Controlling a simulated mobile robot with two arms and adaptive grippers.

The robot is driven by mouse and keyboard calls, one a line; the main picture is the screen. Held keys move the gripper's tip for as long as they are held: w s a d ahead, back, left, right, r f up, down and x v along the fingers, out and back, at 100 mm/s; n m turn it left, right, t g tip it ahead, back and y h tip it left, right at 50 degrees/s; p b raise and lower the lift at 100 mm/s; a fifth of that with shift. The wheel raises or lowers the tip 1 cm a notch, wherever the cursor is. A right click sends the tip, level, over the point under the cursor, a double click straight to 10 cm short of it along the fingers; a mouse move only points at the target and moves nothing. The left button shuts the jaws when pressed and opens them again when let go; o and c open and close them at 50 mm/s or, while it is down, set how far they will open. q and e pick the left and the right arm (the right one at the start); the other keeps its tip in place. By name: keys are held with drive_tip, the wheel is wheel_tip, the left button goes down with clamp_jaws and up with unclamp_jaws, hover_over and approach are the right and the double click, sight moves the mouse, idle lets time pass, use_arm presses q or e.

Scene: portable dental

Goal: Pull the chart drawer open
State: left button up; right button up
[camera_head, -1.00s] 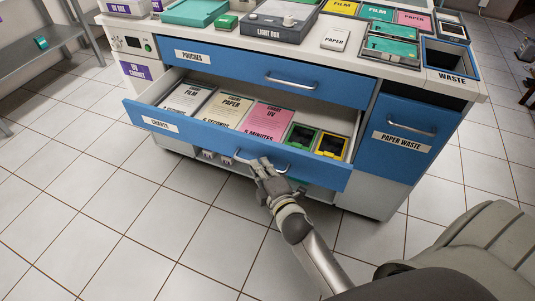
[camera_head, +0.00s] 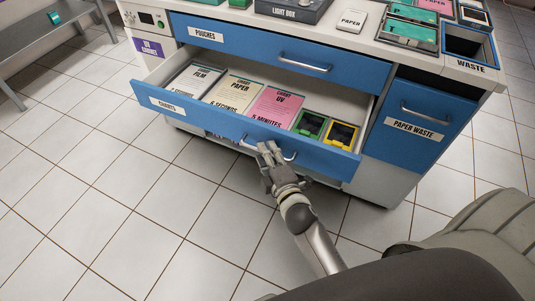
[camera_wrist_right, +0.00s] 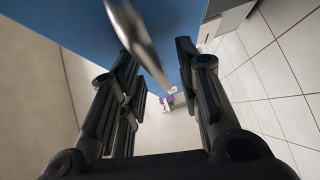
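The chart drawer (camera_head: 210,122) has a blue front labelled CHARTS and stands pulled out from the cabinet, its contents showing. Its metal bar handle (camera_head: 286,157) is partly hidden by my right gripper (camera_head: 268,148), which is at the handle's middle. In the right wrist view my right gripper (camera_wrist_right: 160,75) has its fingers spread apart. The handle (camera_wrist_right: 140,42) slants between and beyond the fingertips, closer to the left finger, and is not clamped. Contact is unclear. My left gripper is not in view.
The POUCHES drawer (camera_head: 250,48) above and PAPER WASTE front (camera_head: 416,141) are shut. Tiled floor (camera_head: 80,200) in front is clear.

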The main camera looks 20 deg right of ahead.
drive_tip(key=s+r, duration=0.1)
drive_tip(key=s, duration=0.6)
drive_tip(key=shift+s+a, duration=0.2)
drive_tip(key=shift+a, duration=0.05)
idle(0.5)
